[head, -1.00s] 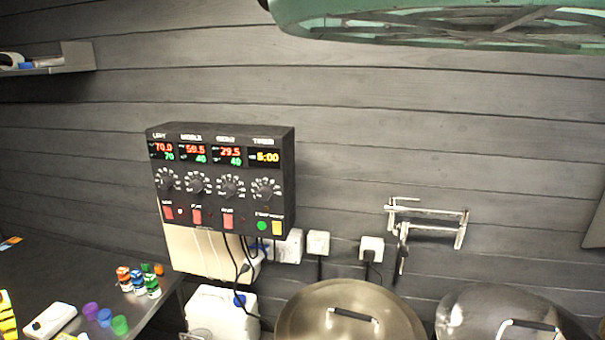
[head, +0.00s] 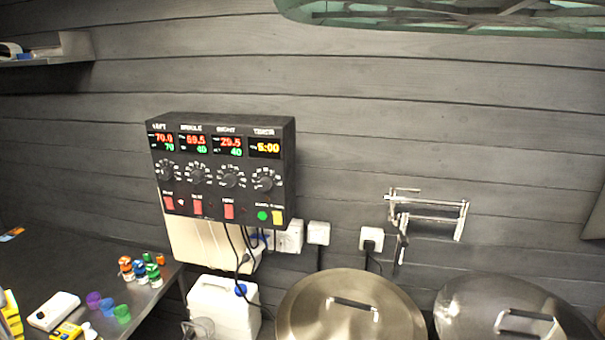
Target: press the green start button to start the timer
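A black control box (head: 222,175) hangs on the grey plank wall, left of the picture's middle. The round green start button (head: 263,216) sits at its lower right, beside a yellow button (head: 278,217). Above them is a timer knob (head: 265,179). The timer display (head: 265,148) at the upper right reads 5:00 in yellow. Nothing covers the button. My gripper is not in view.
Two steel kettle lids (head: 350,308) (head: 508,312) are below, in front of the wall. A white jug (head: 222,308) stands under the box. A dark bench (head: 75,262) with small coloured bottles is at left. Sockets (head: 371,239) and a metal bracket (head: 425,215) are on the wall.

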